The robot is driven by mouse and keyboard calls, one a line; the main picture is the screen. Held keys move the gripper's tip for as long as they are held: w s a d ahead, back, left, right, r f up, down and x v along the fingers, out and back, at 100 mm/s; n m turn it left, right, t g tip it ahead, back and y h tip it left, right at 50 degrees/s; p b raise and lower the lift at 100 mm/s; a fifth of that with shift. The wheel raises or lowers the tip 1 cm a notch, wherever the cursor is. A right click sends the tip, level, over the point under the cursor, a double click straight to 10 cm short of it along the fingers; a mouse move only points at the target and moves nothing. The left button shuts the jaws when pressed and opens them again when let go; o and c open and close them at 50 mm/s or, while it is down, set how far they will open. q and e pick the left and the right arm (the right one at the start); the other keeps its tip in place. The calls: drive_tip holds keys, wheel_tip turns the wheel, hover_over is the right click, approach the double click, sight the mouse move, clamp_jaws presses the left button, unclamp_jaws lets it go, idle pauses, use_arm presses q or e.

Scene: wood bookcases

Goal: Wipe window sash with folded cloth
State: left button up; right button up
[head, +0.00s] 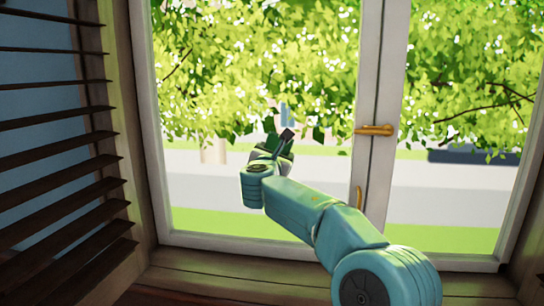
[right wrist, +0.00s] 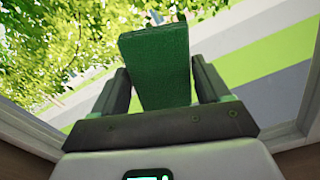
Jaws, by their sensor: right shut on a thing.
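The window sash (head: 379,80) is a pale frame around glass panes, with a vertical middle bar and a bottom rail, in the head view. My right gripper (head: 284,143) is raised in front of the left pane, left of the middle bar. The right wrist view shows my right gripper (right wrist: 162,78) shut on the folded cloth (right wrist: 157,68), a dark green block standing up between the fingers. In the head view the cloth is hard to tell from the leaves behind. I cannot tell whether it touches the glass. My left gripper is not in view.
Brass handles (head: 374,130) stick out from the middle bar. A dark slatted shutter (head: 60,150) stands at the left. A wooden sill (head: 230,276) runs below the window. Trees and a lawn show outside.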

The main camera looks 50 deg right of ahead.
sight(226, 147)
drive_tip(key=shift+w+a+p, duration=0.5)
drive_tip(key=shift+w+a, duration=0.05)
drive_tip(key=shift+w, duration=0.55)
drive_tip(key=shift+w+a+p, duration=0.45)
drive_tip(key=shift+w+a, duration=0.1)
drive_tip(key=shift+w, duration=0.5)
drive_tip(key=shift+w+a+p, duration=0.5)
drive_tip(key=shift+w+a, duration=0.05)
drive_tip(key=shift+w, duration=0.55)
drive_tip(key=shift+w+a+r+p, duration=0.1)
drive_tip(key=shift+w+a+p, duration=0.05)
drive_tip(key=shift+w+p, duration=0.15)
drive_tip(key=shift+w+a+p, duration=0.4)
drive_tip(key=shift+w, duration=0.25)
drive_tip(key=shift+w+a+p, duration=0.35)
drive_tip(key=shift+w, duration=0.25)
drive_tip(key=shift+w+a+r+p, duration=0.1)
drive_tip(key=shift+w+a+p, duration=0.05)
drive_tip(key=shift+w+p, duration=0.35)
drive_tip(key=shift+w+a+p, duration=0.4)
drive_tip(key=shift+w+p, duration=0.35)
drive_tip(key=shift+w+a, duration=0.2)
drive_tip(key=shift+w, duration=0.15)
